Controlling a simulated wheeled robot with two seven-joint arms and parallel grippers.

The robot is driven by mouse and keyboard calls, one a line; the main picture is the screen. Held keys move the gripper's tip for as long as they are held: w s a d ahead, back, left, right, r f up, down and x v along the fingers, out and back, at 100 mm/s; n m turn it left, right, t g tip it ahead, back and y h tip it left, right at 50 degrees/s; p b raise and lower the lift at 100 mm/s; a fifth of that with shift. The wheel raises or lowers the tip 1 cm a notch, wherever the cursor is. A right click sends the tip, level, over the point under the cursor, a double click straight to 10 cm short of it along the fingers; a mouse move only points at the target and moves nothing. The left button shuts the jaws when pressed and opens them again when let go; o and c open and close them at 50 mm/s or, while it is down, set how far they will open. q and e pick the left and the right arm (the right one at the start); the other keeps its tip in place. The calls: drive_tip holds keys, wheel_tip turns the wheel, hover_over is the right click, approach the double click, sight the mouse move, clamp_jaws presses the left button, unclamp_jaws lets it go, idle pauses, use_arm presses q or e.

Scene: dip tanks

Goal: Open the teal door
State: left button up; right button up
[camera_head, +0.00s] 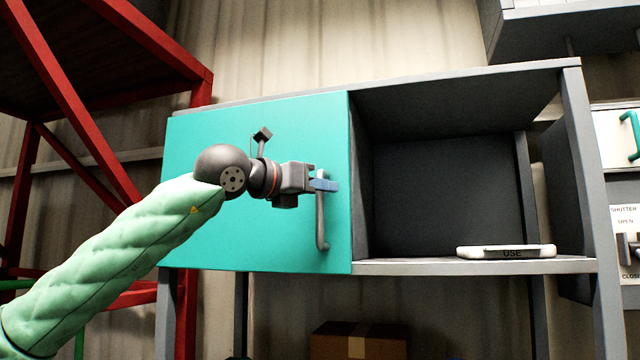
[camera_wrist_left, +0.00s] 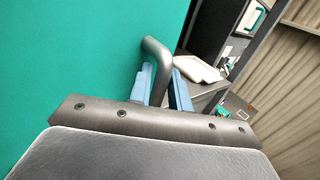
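The teal door (camera_head: 225,118) is a flat panel over the left half of a grey cabinet in the head view. It also fills the left of the left wrist view (camera_wrist_left: 70,60). Its grey upright bar handle (camera_head: 321,226) is near the door's right edge. My left gripper (camera_head: 323,184) is at the upper part of this handle. In the left wrist view the handle (camera_wrist_left: 157,55) passes between the two blue fingers (camera_wrist_left: 162,88), which sit close against it on both sides. My right gripper is in neither view.
A red frame (camera_head: 60,70) stands at left. A cardboard box (camera_head: 358,340) is below. A shutter switch panel (camera_head: 625,240) is at far right.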

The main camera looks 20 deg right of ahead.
use_arm(q)
clamp_jaws()
